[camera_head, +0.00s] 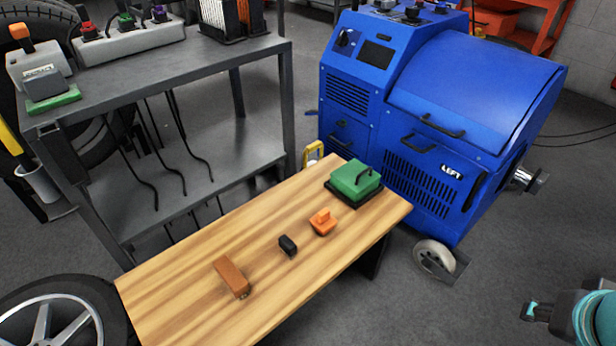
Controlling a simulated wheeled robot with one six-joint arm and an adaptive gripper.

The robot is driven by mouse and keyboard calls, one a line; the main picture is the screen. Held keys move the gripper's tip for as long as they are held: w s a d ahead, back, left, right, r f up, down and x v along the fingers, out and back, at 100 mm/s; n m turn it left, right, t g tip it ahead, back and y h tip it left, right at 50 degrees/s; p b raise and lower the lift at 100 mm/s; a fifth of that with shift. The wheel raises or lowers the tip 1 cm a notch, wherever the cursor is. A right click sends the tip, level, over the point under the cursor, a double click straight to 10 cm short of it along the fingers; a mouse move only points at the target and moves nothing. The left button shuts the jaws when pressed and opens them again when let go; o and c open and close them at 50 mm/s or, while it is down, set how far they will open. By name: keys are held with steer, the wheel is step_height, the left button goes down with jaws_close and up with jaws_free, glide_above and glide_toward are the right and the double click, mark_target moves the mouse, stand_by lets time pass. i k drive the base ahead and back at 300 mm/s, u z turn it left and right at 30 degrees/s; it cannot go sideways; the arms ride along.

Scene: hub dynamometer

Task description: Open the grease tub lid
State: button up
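A green box-shaped tub (355,180) with a dark arched handle on its top sits on a black base at the far right end of the wooden bench. It is the thing in view that best fits the grease tub; its top appears closed. Part of my arm shows at the bottom right edge, grey with teal. Its small end (533,311) may be my gripper, but it is too small and cut off to tell the fingers. It is well away from the tub, to the right and below in the picture, with open floor between.
On the wooden bench (185,285) lie a brown block (231,277), a small black block (288,245) and an orange piece (322,222). A blue machine (465,90) stands just behind the tub. A grey shelf rack (190,70) is at left, a wheel (55,318) at bottom left.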

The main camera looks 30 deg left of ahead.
mark_target(355, 175)
steer(key=u, duration=1.15)
